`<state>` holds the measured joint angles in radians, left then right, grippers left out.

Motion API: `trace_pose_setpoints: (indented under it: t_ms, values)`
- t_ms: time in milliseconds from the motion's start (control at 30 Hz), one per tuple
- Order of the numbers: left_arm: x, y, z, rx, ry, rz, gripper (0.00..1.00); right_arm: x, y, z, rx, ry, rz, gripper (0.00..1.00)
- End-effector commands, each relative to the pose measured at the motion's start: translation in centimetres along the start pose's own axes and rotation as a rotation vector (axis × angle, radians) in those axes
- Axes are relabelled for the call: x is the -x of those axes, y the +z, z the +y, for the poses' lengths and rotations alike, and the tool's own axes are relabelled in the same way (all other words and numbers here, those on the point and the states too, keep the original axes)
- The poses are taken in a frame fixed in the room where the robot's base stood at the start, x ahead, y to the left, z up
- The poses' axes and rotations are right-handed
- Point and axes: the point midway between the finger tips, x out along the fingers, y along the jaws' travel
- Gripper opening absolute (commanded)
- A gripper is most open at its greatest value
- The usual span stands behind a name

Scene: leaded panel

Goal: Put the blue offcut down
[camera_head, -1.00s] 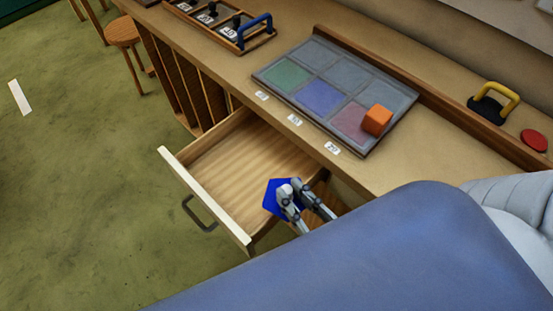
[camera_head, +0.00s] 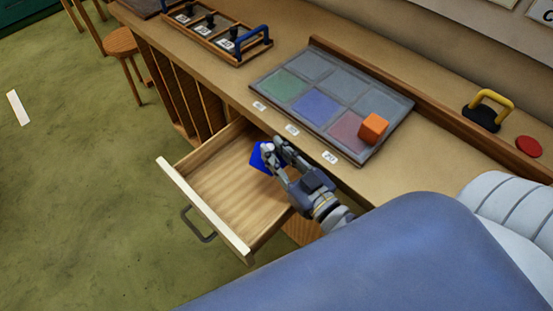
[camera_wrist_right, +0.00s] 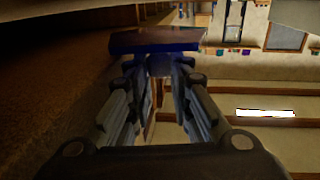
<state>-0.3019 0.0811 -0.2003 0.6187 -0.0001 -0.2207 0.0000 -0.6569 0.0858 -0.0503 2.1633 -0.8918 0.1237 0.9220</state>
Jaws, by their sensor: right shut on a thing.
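The blue offcut (camera_head: 257,158) is a flat, angular blue piece in my right gripper (camera_head: 272,149). In the head view the gripper and offcut are over the inner part of the open drawer (camera_head: 215,195), close to the bench front. I cannot tell whether the offcut touches the drawer floor. In the right wrist view the offcut (camera_wrist_right: 157,41) shows edge-on across the fingertips, which are shut on it; the gripper hides part of it. My left gripper is not in view.
The leaded panel (camera_head: 340,93) with coloured panes lies on the bench, an orange cube (camera_head: 373,127) on its near right corner. A yellow-handled black block (camera_head: 482,117) and red disc (camera_head: 528,146) sit to the right. A rack (camera_head: 218,38) stands at the back left. The drawer's front half is empty.

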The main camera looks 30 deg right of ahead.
Motion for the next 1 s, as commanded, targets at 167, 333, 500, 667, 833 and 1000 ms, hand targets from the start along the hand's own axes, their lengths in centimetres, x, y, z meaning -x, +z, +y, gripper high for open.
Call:
trace_pose_setpoints:
  t_ms: [167, 333, 500, 667, 833, 1000]
  values:
    - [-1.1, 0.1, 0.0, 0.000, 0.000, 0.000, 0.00, 0.2, 3.0, -0.1, -0.006, 0.004, -0.006, 0.03]
    - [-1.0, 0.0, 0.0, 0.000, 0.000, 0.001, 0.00, 0.2, 3.1, -0.1, -0.003, 0.002, -0.005, 0.03]
    - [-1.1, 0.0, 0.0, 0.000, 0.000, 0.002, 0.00, 0.2, 3.3, -0.1, -0.004, 0.002, -0.005, 0.03]
    - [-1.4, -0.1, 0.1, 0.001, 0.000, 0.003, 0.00, 0.2, 3.8, -0.1, -0.006, 0.002, -0.005, 0.03]
    - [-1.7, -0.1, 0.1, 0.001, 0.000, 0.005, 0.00, 0.2, 4.3, -0.1, -0.004, 0.001, -0.006, 0.03]
    - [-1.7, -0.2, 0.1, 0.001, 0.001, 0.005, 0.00, 0.2, 4.4, -0.1, -0.004, 0.002, -0.007, 0.27]
